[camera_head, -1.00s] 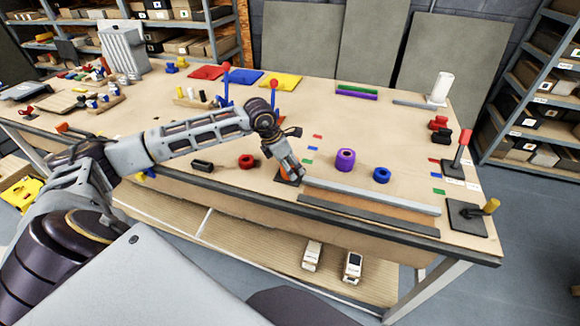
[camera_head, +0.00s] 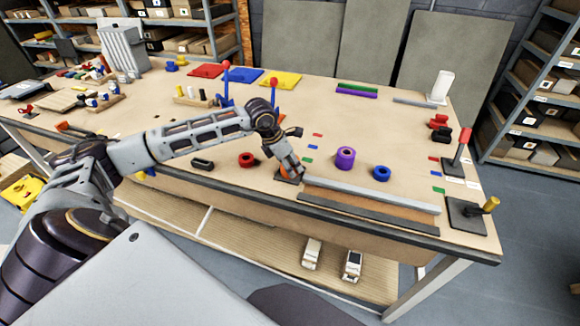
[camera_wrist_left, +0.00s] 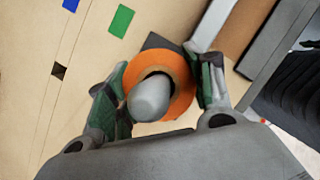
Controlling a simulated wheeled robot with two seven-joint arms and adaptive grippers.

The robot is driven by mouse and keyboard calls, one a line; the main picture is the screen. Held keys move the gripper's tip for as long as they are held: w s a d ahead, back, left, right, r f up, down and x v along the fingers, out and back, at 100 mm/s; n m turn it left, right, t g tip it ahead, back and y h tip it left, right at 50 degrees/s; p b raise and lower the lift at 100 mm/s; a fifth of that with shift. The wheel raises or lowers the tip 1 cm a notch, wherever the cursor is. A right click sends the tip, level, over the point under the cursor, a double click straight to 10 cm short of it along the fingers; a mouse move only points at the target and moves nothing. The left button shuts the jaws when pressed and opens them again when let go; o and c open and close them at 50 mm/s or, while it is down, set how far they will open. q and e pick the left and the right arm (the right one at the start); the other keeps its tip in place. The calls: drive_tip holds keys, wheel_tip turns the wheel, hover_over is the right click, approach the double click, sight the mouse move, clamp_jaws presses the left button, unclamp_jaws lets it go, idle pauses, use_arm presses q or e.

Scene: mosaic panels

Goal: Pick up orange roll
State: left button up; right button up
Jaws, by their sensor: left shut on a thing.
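The orange roll (camera_wrist_left: 180,72) shows in the left wrist view as a ring around a rounded grey post (camera_wrist_left: 150,97). My left gripper (camera_wrist_left: 160,88) has a finger on each side of the roll and is shut on it. In the head view the left gripper (camera_head: 292,172) points down near the table's front edge. There only a small part of the orange roll (camera_head: 284,174) shows, at a dark base plate (camera_head: 287,181); the gripper hides the rest. I cannot tell whether the roll is lifted off the plate. My right gripper is not in view.
A purple roll (camera_head: 345,157), a blue roll (camera_head: 381,173), a red roll (camera_head: 246,160) and a black roll (camera_head: 203,164) stand on the table. A long grey rail (camera_head: 370,195) lies just right of the gripper. Stands with red knobs rise behind the arm.

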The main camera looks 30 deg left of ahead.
use_arm(q)
drive_tip(key=shift+r, duration=0.1)
drive_tip(key=shift+r, duration=0.5)
wheel_tip(320, 180, up, 17)
drive_tip(key=b, duration=0.1)
idle(0.5)
drive_tip(key=shift+f, duration=0.1)
idle(0.4)
